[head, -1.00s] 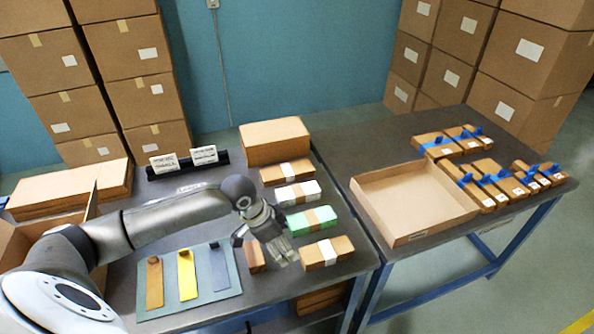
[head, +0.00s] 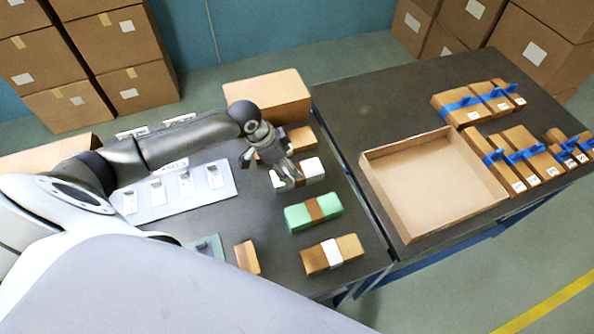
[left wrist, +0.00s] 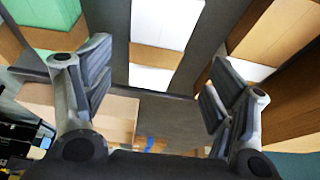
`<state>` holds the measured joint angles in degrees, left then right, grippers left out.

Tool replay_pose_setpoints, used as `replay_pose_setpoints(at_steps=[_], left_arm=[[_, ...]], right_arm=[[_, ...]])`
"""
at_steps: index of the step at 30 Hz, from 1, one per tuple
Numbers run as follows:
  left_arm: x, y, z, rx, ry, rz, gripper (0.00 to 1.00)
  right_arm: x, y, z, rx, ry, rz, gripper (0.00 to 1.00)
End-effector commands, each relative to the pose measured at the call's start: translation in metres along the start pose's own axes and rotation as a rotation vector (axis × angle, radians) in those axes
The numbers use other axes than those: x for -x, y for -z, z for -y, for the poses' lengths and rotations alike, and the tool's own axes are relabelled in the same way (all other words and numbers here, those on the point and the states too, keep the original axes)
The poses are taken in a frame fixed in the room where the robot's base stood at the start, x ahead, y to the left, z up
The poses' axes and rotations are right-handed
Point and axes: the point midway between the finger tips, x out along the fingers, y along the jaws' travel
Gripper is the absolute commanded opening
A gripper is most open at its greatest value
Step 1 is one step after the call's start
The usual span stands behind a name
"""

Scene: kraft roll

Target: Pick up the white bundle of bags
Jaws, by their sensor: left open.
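The white bundle of bags (head: 313,170) lies on the left table in the row of bundles, with a brown band around its middle. My left gripper (head: 270,177) is open over its left end and hides part of it in the head view. In the left wrist view the bundle (left wrist: 166,22) runs up the middle of the picture, between the two open fingers of the gripper (left wrist: 158,75). I cannot tell whether the fingers touch it. My right gripper is in neither view.
The green bundle (head: 298,216) lies nearer the front and a brown bundle (head: 298,138) just behind, both close. A brown bundle with a white band (head: 332,254) lies at the front. An open, empty carton tray (head: 420,185) and several blue-strapped brown bundles (head: 521,146) occupy the right table.

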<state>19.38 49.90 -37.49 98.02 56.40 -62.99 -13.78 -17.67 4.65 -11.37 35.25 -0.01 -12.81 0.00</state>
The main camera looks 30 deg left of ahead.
Motion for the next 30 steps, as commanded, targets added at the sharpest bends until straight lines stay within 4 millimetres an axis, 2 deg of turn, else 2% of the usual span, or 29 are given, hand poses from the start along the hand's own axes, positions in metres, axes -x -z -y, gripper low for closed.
replay_pose_setpoints(at_steps=[4, 8, 13, 18, 28, 30], left_arm=[[-0.012, 0.001, 0.000, -0.001, 0.001, -0.001, 0.79], [-0.019, 0.002, -0.002, -0.001, -0.001, 0.000, 0.79], [-0.041, 0.007, -0.008, 0.000, -0.001, -0.001, 0.79], [-0.059, 0.006, -0.007, 0.001, 0.001, -0.001, 0.79], [-0.065, 0.005, -0.007, -0.002, 0.002, 0.000, 0.79], [-0.065, 0.005, -0.007, -0.002, 0.002, 0.000, 0.71]], right_arm=[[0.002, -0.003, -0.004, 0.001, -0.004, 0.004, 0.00], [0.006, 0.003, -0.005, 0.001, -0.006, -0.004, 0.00], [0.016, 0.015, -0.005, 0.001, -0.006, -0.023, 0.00], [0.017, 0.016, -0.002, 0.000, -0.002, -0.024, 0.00], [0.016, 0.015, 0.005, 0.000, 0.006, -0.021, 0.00], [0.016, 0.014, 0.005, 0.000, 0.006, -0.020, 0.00]])
